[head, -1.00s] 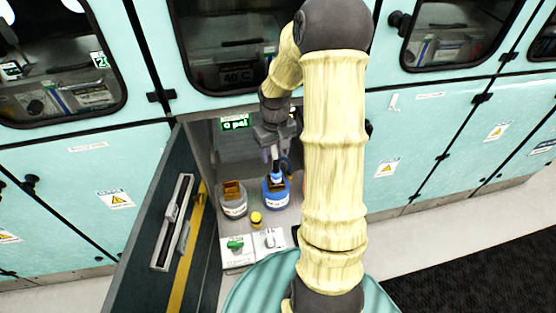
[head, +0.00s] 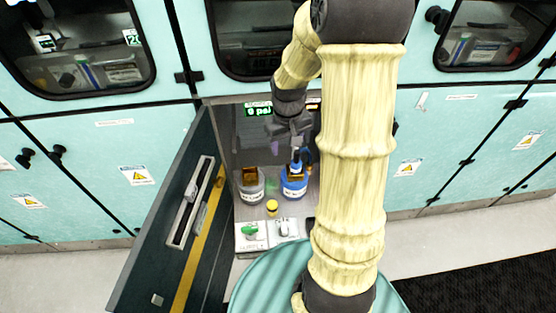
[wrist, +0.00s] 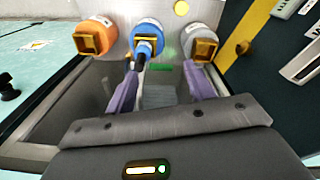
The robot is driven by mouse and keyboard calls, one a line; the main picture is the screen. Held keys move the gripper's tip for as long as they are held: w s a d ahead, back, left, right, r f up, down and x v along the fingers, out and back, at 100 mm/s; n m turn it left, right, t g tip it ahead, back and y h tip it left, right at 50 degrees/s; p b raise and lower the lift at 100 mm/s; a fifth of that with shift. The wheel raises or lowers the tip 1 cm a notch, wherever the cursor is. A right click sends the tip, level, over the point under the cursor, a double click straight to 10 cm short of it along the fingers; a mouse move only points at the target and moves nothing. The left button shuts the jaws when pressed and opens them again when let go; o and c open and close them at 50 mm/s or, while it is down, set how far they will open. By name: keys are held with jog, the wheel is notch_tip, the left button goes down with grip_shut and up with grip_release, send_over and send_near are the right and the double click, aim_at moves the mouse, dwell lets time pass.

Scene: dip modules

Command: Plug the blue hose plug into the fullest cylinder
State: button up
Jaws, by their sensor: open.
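The blue hose plug (wrist: 147,47) sits at the gold socket of the blue cylinder (wrist: 150,28) in the wrist view, with a dark hose end below it. It also shows in the head view (head: 296,167) on top of the blue cylinder (head: 293,189). My gripper (wrist: 161,68) is open, its purple fingers spread on either side of the hose end, nearer on the left. An orange cylinder (wrist: 96,29) and a grey cylinder (wrist: 201,42), each with a gold socket, flank the blue one. My arm hides the orange one in the head view. Fill levels are not readable.
The cylinders stand inside an open cabinet with a green pressure display (head: 258,110) at the back. The open dark door (head: 180,215) bounds the left side.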

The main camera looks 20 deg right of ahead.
jog(key=s+a+r+t, duration=0.2)
jog(key=s+a+r, duration=0.2)
jog(key=s+a, duration=0.4)
jog(key=shift+s+r, duration=0.3)
jog(key=shift+s, duration=0.5)
dwell(0.3)
